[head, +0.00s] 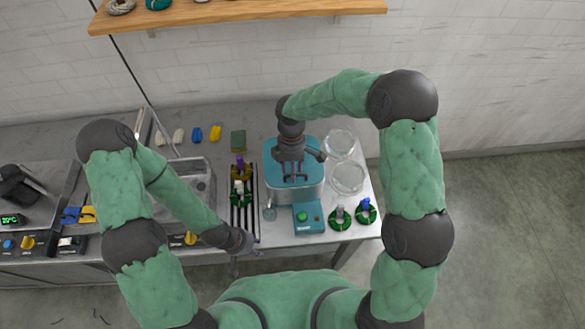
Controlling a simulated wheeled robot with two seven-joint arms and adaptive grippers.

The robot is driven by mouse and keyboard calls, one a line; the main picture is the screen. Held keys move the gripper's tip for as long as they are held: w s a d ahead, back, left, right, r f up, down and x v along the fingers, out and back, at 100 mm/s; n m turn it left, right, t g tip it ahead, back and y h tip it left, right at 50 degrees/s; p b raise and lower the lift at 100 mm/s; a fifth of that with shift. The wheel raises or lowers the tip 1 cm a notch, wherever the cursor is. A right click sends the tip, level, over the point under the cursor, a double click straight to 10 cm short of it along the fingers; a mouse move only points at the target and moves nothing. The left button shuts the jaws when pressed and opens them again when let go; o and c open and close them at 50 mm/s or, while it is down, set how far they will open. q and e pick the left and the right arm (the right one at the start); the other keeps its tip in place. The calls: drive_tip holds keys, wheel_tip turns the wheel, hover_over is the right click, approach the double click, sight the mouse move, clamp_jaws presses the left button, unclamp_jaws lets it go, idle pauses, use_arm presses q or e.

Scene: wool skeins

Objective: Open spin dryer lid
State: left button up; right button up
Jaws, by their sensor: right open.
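The spin dryer has a pale body with a teal lid (275,180) on top, and it stands on the right part of the counter. The lid looks flat on the body, partly hidden under my right gripper.
Two clear round dishes (348,178) lie right of the dryer, with green round pieces (340,219) in front of them. A dark slatted rack (249,222) with small items and a metal basin (199,177) stand to the left. A wooden shelf (240,16) is on the wall above.

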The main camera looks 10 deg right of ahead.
drive_tip(key=shift+c, duration=0.2)
clamp_jaws()
drive_tip(key=shift+w+r+p, duration=0.15)
drive_tip(key=shift+r+p, duration=0.25)
drive_tip(key=shift+p, duration=0.15)
drive_tip(key=r+p, duration=0.1)
drive_tip(key=w+r+g+p, duration=0.1)
drive_tip(key=r+g+p, duration=0.1)
drive_tip(key=shift+w+r+p, duration=0.2)
drive_tip(key=shift+w+p, duration=0.15)
drive_tip(key=shift+p, duration=0.05)
drive_tip(key=w+r+g+p, duration=0.1)
drive_tip(key=w+r+g, duration=0.1)
drive_tip(key=w+r, duration=0.3)
drive_tip(key=shift+r+p, duration=0.15)
drive_tip(key=shift+p, duration=0.15)
